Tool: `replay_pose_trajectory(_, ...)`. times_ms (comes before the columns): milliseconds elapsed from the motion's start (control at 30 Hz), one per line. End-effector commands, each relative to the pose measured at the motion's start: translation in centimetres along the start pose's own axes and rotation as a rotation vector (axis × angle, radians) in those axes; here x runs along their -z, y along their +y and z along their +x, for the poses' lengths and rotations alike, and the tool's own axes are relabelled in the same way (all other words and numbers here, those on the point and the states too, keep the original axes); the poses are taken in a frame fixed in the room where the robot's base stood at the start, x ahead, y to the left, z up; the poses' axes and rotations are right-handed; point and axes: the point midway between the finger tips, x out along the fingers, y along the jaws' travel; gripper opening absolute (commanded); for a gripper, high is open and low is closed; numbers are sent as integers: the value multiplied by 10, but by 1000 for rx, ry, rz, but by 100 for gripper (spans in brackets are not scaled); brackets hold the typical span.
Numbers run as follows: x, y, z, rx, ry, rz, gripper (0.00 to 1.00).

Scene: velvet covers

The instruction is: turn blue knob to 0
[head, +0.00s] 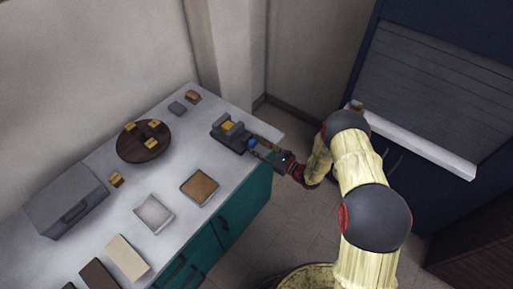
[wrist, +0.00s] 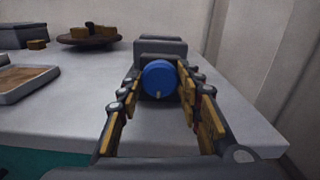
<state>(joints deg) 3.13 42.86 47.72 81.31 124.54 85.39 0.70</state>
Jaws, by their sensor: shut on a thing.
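The blue knob (wrist: 159,79) is on the front of a dark grey device (wrist: 160,48) on the counter. It has a small light mark at its lower edge. My gripper (wrist: 160,88) is level with the knob, with a finger on its left and right sides, and is shut on it. In the head view the blue knob (head: 252,143) shows at the right side of the grey device (head: 229,131), with my gripper (head: 262,149) reaching it from the right. No digits or scale around the knob can be read.
A round dark tray (head: 133,154) with several small blocks, a grey case (head: 66,200) and a tan-filled tray (head: 199,187) stand on the white counter (head: 170,205). A wall (wrist: 272,50) rises on the right in the wrist view.

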Motion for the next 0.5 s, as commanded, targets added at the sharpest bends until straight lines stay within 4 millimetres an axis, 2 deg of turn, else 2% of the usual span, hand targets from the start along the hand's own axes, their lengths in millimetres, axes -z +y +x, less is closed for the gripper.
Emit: replay_pose_trajectory(500, 3, 0, 0, 1, -1, -492, 10)
